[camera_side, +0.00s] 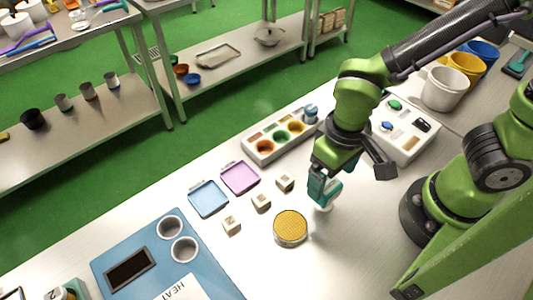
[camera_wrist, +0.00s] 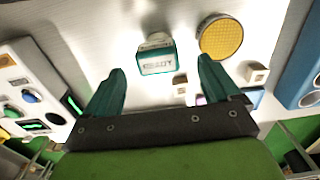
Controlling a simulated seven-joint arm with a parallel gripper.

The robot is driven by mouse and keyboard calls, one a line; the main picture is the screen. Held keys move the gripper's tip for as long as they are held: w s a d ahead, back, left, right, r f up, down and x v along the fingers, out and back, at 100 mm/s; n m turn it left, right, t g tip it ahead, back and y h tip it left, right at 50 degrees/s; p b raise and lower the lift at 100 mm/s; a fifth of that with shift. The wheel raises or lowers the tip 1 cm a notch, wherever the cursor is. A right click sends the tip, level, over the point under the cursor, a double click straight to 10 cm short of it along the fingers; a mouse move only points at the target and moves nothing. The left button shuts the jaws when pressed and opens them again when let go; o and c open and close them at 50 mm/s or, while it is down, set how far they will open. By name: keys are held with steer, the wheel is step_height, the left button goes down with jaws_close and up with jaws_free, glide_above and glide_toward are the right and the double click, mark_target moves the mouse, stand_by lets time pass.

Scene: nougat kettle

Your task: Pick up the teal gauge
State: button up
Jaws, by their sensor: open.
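The teal gauge (camera_wrist: 157,57) is a small block with a white top part and a pale display face reading something like "READY". In the wrist view it sits on the pale table just beyond and between my fingertips. My gripper (camera_wrist: 161,70) is open, with one teal finger on each side and nothing held. In the side view my gripper (camera_side: 320,188) points down low over the table, right of the yellow round dish. The gauge is mostly hidden there behind the fingers; only a pale part (camera_side: 323,206) shows below them. I cannot tell whether the fingers touch it.
The yellow dish (camera_side: 290,228) is close by. Several small cream cubes (camera_side: 261,202), a blue tray (camera_side: 208,198) and a purple tray (camera_side: 240,178) lie to the left. A box with coloured cups (camera_side: 259,151) and a control panel (camera_side: 408,133) stand behind.

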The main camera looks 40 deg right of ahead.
mark_target(330, 185)
steer(key=shift+w+d+f, duration=0.1)
steer(key=shift+d+f, duration=0.05)
steer(key=shift+f, duration=3)
steer(key=c, duration=1.1)
steer(key=shift+r, duration=5.05)
steer(key=shift+c, duration=0.2)
